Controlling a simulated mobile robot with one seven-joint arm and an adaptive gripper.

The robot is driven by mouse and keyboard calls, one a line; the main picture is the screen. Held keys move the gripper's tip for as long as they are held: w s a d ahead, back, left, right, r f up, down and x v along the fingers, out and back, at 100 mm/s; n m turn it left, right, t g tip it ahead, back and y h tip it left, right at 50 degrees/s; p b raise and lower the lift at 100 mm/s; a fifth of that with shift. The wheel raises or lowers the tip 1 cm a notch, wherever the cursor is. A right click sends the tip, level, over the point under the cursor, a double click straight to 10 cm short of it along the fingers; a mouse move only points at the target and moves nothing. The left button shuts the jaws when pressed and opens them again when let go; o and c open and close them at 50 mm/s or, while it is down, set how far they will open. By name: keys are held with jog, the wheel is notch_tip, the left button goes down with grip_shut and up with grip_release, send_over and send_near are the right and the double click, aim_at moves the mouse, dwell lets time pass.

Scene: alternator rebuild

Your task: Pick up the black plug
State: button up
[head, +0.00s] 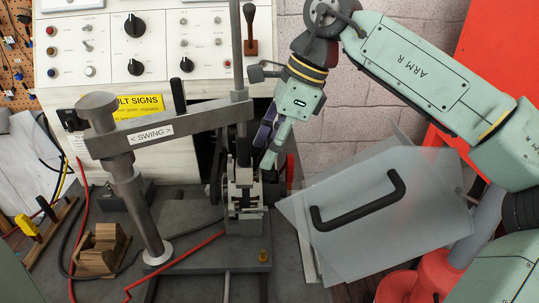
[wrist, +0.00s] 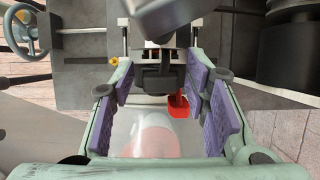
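A dark block-shaped part that looks like the black plug (wrist: 160,79) sits against the front of the metal alternator assembly in the wrist view. My gripper (wrist: 163,88) is open, with purple pads on both sides of this part and visible gaps to it. In the head view my gripper (head: 267,148) points down at the alternator (head: 243,190), close to its upper right. I cannot pick out the plug clearly there, as my gripper and the assembly cover that area. A small red tab (wrist: 178,106) shows just below the plug.
A swing arm (head: 170,130) on a post crosses left of the alternator. A translucent guard with a black handle (head: 360,208) stands to the right. A control panel (head: 110,50) is behind. A wooden block (head: 101,250) and red cables lie at the left.

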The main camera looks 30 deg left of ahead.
aim_at(270, 141)
jog(key=c, duration=0.8)
jog(key=shift+r, duration=0.1)
jog(key=shift+r, duration=0.25)
notch_tip(270, 141, up, 3)
jog(key=shift+w+f+b, duration=0.1)
jog(key=shift+b, duration=0.75)
jog(key=w+d+b, duration=0.2)
jog(key=w+d, duration=0.8)
jog(key=d, duration=0.4)
jog(key=shift+w+d+r+p, duration=0.1)
jog(key=shift+w+r+p, duration=0.05)
jog(key=shift+r+p, duration=0.9)
jog(key=shift+w+d+r+p, duration=0.15)
jog(key=shift+r+p, duration=0.65)
jog(key=shift+r, duration=0.45)
